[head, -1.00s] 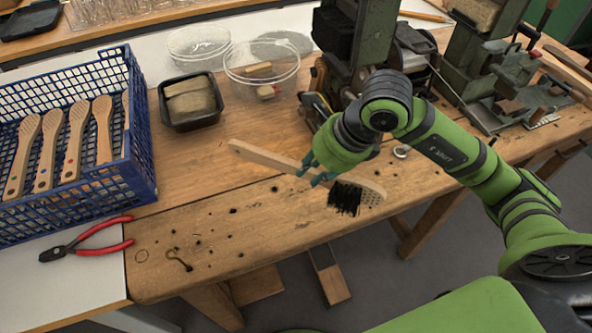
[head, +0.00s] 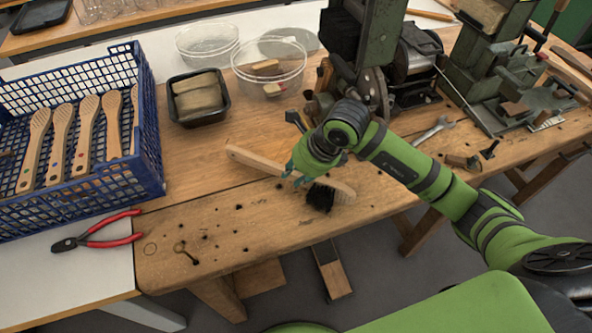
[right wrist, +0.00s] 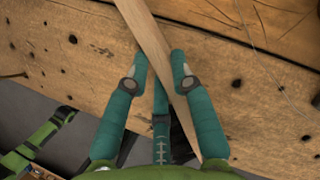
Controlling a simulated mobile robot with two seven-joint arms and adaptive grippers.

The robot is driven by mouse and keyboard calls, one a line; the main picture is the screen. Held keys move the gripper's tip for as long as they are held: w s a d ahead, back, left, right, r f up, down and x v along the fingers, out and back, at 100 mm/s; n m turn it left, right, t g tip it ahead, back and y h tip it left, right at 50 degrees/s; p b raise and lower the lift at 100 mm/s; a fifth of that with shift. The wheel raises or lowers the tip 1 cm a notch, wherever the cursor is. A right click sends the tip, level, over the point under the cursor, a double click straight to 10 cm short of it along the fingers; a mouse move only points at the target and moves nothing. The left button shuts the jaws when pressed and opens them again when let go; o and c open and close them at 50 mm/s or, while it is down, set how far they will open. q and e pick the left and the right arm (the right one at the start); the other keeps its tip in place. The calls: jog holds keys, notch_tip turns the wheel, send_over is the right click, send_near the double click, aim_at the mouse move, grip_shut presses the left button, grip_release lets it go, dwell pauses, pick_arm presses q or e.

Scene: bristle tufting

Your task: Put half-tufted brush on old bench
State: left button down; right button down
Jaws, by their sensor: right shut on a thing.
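The half-tufted brush (head: 251,159) has a pale wooden handle and a dark tuft of bristles under its perforated head. It is at the front of the old wooden bench (head: 222,222). My right gripper (head: 301,178) is shut on the brush's middle, with the handle pointing left and the head right. In the right wrist view the handle (right wrist: 148,35) passes between the teal fingers (right wrist: 158,66), close over the bench top. I cannot tell whether the bristles touch the bench. My left gripper is not in view.
A blue crate (head: 152,150) of wooden brush handles stands left, with red-handled pliers (head: 100,232) before it. A black tray (head: 199,121) and clear tubs (head: 262,85) sit behind the brush. Green machines (head: 372,40) stand at the back. A wrench (head: 434,128) lies right.

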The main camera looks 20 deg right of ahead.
jog(key=shift+f, duration=0.15)
jog(key=c, duration=1.1)
grip_release()
jog(key=shift+o, duration=0.2)
jog(key=shift+d+r, duration=0.1)
jog(key=shift+r, duration=0.4)
jog(key=v, duration=1.1)
jog(key=shift+s+r+b, duration=0.15)
jog(key=shift+b, duration=0.3)
jog(key=shift+d, duration=0.1)
